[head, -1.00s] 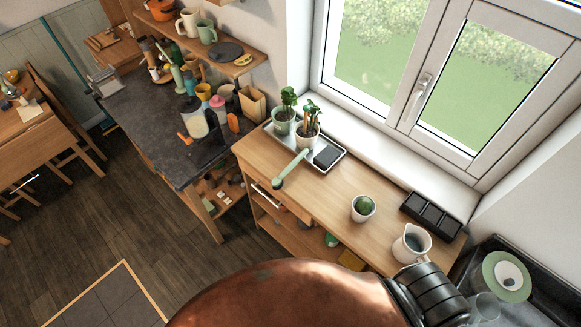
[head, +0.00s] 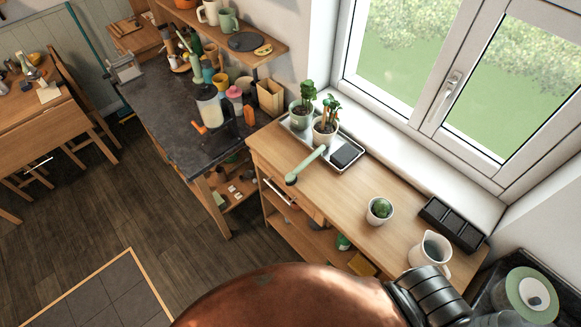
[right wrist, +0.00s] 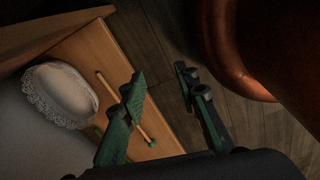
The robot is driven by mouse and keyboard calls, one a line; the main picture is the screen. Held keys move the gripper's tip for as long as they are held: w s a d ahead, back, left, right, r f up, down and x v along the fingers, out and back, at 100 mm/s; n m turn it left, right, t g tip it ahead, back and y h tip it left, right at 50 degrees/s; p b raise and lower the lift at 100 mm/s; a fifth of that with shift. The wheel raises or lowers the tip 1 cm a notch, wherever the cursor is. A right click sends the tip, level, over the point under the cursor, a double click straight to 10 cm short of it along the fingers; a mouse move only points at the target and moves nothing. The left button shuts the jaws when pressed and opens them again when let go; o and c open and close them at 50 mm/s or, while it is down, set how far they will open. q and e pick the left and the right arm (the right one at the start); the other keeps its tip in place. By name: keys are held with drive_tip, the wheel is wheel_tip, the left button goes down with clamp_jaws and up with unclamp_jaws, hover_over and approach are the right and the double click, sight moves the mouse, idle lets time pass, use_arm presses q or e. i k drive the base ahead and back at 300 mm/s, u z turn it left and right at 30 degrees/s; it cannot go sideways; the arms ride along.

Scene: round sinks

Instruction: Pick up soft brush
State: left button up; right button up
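A pale green long-handled thing with a rounded end (head: 308,165) lies on the wooden counter (head: 350,190), its far end against a metal tray; it may be the soft brush, but I cannot see bristles. My right gripper (right wrist: 158,76) shows only in the right wrist view, with its two green-and-black fingers apart and nothing between them. Below it a thin wooden stick (right wrist: 110,87) lies on a wooden surface, partly hidden by a finger; I cannot tell what it is. My left gripper is in neither view.
The tray (head: 350,165) holds potted plants (head: 326,127). A small cactus pot (head: 379,210), a white jug (head: 430,253) and a black divided box (head: 453,224) stand on the counter. A dark worktop (head: 170,125) is crowded. A white lace-edged thing (right wrist: 60,93) lies beside the stick.

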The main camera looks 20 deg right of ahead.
sight(290, 178)
drive_tip(key=u, duration=1.65)
drive_tip(key=i, duration=0.65)
drive_tip(key=z, duration=2.4)
